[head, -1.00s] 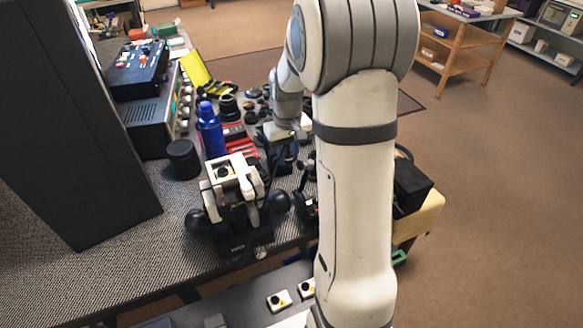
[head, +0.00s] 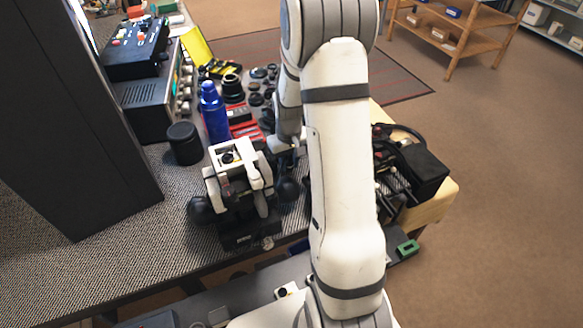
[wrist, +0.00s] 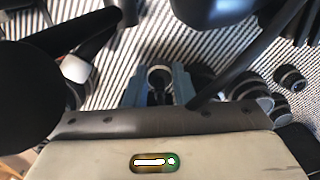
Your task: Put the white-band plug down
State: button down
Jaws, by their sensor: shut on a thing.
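In the wrist view my gripper (wrist: 159,92) is shut on a small round part with a pale ring, which I take to be the white-band plug (wrist: 160,72). The plug sits between the two blue-grey fingers, over the striped grey bench top (wrist: 110,80). I cannot tell whether it touches the bench. In the head view my gripper is mostly hidden behind my arm and a white-and-black device, and the plug cannot be made out there.
The white-and-black device (head: 238,178) stands close to my gripper, near the bench's front edge. Several dark round parts (wrist: 290,77) lie at the right in the wrist view. A black bag (head: 420,172) is right of my arm.

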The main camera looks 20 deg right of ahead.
aim_at(289, 162)
jog(key=shift+f, duration=1.6)
jog(key=c, duration=1.2)
grip_release()
